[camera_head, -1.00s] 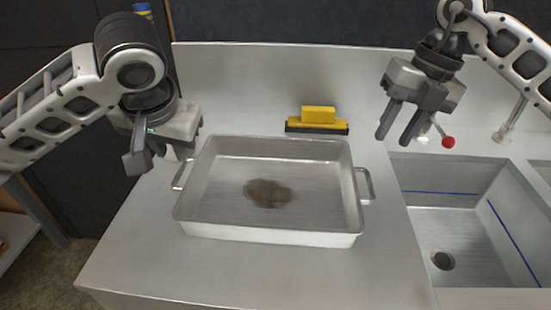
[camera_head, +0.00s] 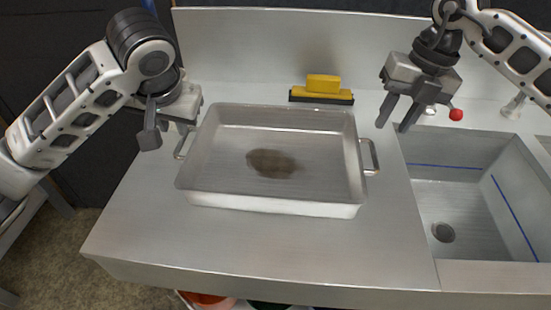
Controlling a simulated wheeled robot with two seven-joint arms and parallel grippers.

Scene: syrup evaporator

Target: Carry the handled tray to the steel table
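The handled tray (camera_head: 335,210) is a shallow rectangular metal pan with a brown stain (camera_head: 272,163) on its floor. It rests on a steel counter (camera_head: 255,245). Its left handle (camera_head: 181,147) and right handle (camera_head: 371,157) stick out at the sides. My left gripper (camera_head: 167,132) is open beside the left handle, its fingers spread; whether it touches the handle is unclear. My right gripper (camera_head: 396,114) is open and empty, above and behind the right handle, apart from it. I cannot tell which surface the task calls the steel table.
A yellow squeegee or brush (camera_head: 322,91) lies behind the tray against the backsplash (camera_head: 300,50). A sink basin (camera_head: 460,190) with a drain is on the right, near a red-knobbed tap (camera_head: 456,114). The counter in front of the tray is clear. Reddish items (camera_head: 207,299) show below its edge.

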